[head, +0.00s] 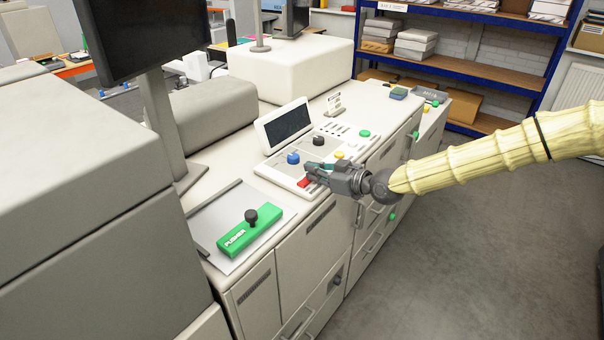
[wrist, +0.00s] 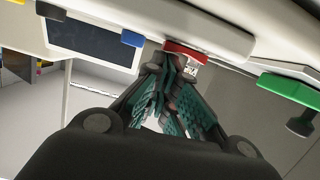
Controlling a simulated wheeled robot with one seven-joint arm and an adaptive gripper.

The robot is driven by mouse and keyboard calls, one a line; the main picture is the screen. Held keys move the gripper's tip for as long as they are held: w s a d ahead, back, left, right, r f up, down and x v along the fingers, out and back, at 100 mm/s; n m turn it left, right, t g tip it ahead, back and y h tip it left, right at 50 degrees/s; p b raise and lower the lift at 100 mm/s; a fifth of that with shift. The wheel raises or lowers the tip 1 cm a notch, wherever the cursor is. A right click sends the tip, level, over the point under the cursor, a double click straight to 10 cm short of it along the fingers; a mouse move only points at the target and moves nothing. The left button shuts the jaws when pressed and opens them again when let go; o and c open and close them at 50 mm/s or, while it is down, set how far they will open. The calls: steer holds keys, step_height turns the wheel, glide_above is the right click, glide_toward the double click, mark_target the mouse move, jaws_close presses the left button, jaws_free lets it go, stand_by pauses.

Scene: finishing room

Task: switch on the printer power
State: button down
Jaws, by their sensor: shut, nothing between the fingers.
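The printer's control panel (head: 272,172) is a pale console with a tilted screen, knobs and buttons. A red control (head: 304,182) sits at its front edge; I take it to be the power switch, but its label is too small to read. The red control also shows in the wrist view (wrist: 185,48), right at my fingertips. My gripper (head: 311,167) is shut and empty, its teal fingers over the panel's front edge beside the red control. Whether they touch it I cannot tell. The fingertips (wrist: 172,68) partly cover the small label under it.
A blue knob (head: 293,158) and a black knob (head: 319,141) stand close to my fingers, with a yellow button (head: 339,155) and a green button (head: 364,133) beyond. A green pusher block (head: 249,231) lies nearer. The floor (head: 420,265) at right is clear.

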steer(key=shift+f, duration=0.1)
steer(key=shift+d+r+p, duration=0.15)
steer(key=shift+r+p, duration=0.15)
steer(key=shift+r, duration=0.3)
steer(key=r, duration=0.2)
steer(key=shift+w+d+r+p, duration=0.1)
steer(key=shift+w+r+p, duration=0.1)
steer(key=shift+r+p, duration=0.2)
steer(key=b+v, duration=0.4)
steer(key=v, duration=0.6)
steer(key=shift+w+d, duration=0.15)
